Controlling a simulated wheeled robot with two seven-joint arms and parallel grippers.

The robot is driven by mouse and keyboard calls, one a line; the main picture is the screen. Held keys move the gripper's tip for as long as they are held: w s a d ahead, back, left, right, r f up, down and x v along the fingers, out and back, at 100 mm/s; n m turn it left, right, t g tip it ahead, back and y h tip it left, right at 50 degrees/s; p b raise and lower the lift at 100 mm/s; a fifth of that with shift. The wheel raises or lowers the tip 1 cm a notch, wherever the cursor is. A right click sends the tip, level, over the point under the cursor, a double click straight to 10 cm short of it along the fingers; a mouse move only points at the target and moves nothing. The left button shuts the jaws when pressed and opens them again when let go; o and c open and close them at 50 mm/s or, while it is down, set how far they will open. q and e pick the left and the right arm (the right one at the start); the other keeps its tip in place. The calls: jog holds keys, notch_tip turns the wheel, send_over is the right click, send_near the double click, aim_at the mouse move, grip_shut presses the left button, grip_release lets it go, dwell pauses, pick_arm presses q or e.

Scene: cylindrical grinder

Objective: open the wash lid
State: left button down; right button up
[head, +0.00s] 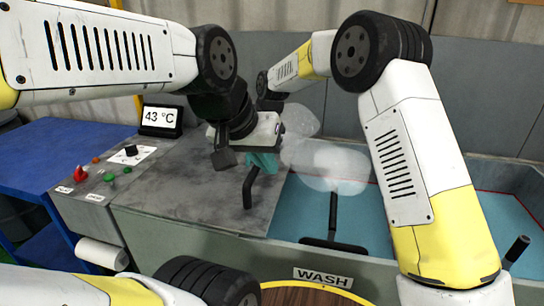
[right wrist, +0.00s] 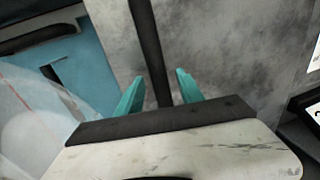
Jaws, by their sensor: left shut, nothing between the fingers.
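The wash lid (head: 180,205) is a flat, mottled grey plate left of the blue tank; it also shows in the right wrist view (right wrist: 235,45). A black bar handle (head: 247,190) stands on it near its right side. My right gripper (head: 262,162), with teal fingers, is at the upper end of this handle. In the right wrist view the handle (right wrist: 150,45) runs between the two fingers (right wrist: 160,85), with a visible gap at the right finger. The gripper's body hides the handle's upper end. My left gripper cannot be made out.
The blue tank (head: 455,215) lies open on the right, with a black T-shaped part (head: 333,240) and pale translucent blobs (head: 335,165) above it. A control panel (head: 105,172) with buttons and a 43 °C display (head: 160,118) stand left. A WASH label (head: 322,277) is in front.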

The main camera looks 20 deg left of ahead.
notch_tip(320, 180, up, 8)
jog(key=d, duration=0.1)
jog(key=shift+d+f, duration=0.2)
jog(key=shift+d, duration=0.05)
jog(key=s+d+r+t, duration=0.1)
jog(key=s+d+r, duration=0.25)
jog(key=d, duration=0.45)
jog(key=s+d+r+t+y, duration=0.15)
jog(key=d+r, duration=0.25)
jog(key=d, duration=0.4)
jog(key=s+d+r+t+h, duration=0.1)
jog(key=s+d+r, duration=0.25)
jog(key=d, duration=0.45)
jog(key=s+d+f+t, duration=0.2)
jog(key=s+d+f, duration=0.1)
jog(key=s+d, duration=1)
jog(key=shift+s+d+t, duration=0.15)
jog(key=shift+s+t, duration=0.2)
jog(key=shift+s, duration=0.85)
